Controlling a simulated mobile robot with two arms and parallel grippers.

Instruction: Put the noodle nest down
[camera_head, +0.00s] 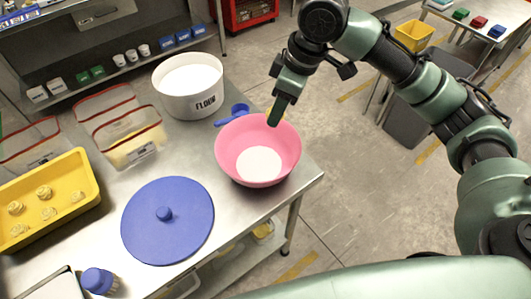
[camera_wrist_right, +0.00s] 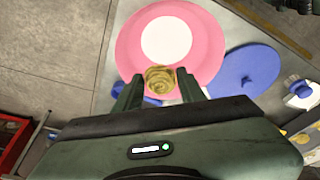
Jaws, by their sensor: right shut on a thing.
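My right gripper (camera_head: 275,117) is over the far rim of the pink bowl (camera_head: 228,150), pointing down. In the right wrist view the gripper (camera_wrist_right: 159,88) is shut on a yellowish noodle nest (camera_wrist_right: 160,77), held between its two fingers. In the head view the nest is almost wholly hidden by the gripper. The pink bowl also shows in the right wrist view (camera_wrist_right: 130,45), with a round white area inside. A yellow tray (camera_head: 88,178) at the left holds several pale noodle nests (camera_head: 44,192). My left gripper is not in view.
A blue round lid (camera_head: 150,240) lies left of the bowl on the steel table (camera_head: 112,180). A white FLOUR tub (camera_head: 180,105), blue scoop (camera_head: 232,116) and clear red-rimmed containers (camera_head: 130,145) stand behind. The bowl is near the table's right edge.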

